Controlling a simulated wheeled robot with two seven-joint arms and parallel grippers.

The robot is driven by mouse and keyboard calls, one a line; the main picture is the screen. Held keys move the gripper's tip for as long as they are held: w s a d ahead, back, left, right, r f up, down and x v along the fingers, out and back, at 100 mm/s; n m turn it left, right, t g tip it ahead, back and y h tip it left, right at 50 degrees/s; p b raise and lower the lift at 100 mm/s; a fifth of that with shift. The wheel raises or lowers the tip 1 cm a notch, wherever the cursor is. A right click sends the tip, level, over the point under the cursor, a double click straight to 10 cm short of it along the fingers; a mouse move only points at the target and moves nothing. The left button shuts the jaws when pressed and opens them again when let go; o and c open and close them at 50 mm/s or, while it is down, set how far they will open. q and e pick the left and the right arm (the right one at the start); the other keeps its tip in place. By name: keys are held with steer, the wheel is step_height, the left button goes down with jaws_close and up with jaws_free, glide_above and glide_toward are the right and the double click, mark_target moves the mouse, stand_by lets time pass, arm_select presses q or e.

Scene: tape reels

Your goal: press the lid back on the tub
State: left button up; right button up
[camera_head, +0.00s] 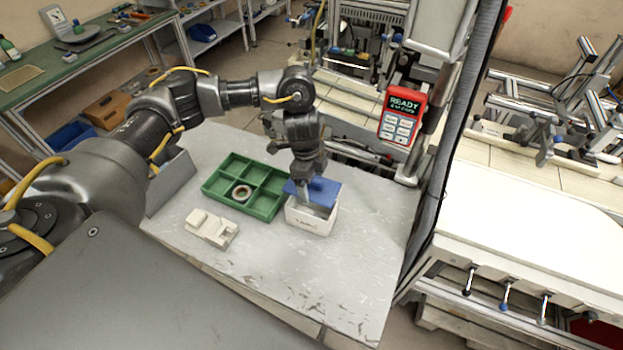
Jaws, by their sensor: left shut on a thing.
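A white tub (309,219) stands on the grey table, right of the green tray. A blue lid (322,190) is above the tub's opening, over its back part and tilted; the front part of the opening shows. My left gripper (303,193) points down at the tub and is shut on the blue lid. Its fingers partly hide the lid and the tub's opening. Whether the lid touches the tub's rim cannot be told. My right gripper is not in view.
A green compartment tray (270,208) holds a tape reel (241,192). A cream-coloured block-like fixture (211,229) lies in front of it. A red handheld device (403,115) reading READY hangs beside a post at right. The table's front right is clear.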

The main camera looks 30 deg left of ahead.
mark_target(312, 191)
arm_select(q)
steer(key=shift+f+b, duration=2.2)
steer(key=shift+b, duration=0.15)
steer(key=shift+f+b, duration=0.45)
steer(key=shift+f, duration=0.55)
steer(key=shift+p, duration=0.3)
steer(key=shift+a+f, duration=0.1)
steer(key=shift+f, duration=0.1)
steer(key=shift+f, duration=0.15)
steer(key=shift+f+p, duration=0.1)
steer(key=shift+p, duration=0.4)
